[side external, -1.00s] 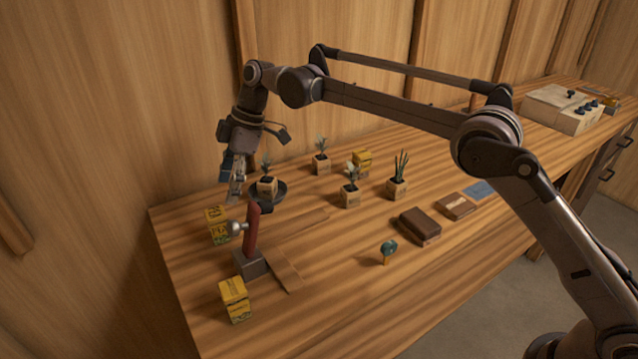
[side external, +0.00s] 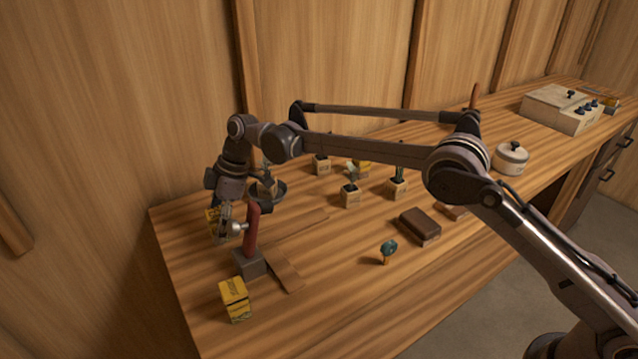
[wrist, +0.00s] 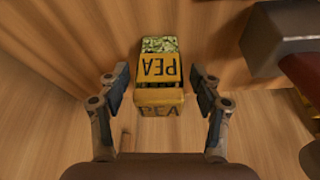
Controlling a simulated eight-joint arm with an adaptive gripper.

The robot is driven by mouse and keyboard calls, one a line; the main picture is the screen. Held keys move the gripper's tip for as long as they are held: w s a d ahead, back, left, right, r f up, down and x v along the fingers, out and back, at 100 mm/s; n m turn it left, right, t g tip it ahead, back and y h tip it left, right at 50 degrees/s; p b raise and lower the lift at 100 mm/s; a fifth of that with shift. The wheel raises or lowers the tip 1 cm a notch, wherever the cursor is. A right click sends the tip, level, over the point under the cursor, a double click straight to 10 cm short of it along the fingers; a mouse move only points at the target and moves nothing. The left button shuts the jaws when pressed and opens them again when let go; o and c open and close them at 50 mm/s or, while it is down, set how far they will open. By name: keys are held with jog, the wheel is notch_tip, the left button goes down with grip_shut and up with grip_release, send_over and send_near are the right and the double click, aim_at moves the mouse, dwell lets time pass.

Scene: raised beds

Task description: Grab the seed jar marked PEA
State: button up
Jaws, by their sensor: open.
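The PEA seed jar (wrist: 158,72) is a yellow box-shaped jar with dark PEA lettering and a green patterned part. The fingers are open, with a gap on each side of the jar. In the side view my gripper (side external: 224,232) is low at the table's left end, in front of the yellow jar (side external: 212,217), which it partly hides.
A red post on a grey base (side external: 250,262) stands close right of my gripper; its grey head shows in the wrist view (wrist: 290,38). Another yellow jar (side external: 235,300) stands nearer the front. Potted plants (side external: 350,195) and a brown box (side external: 420,226) stand to the right.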

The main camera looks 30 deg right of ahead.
jog(key=c, duration=1.3)
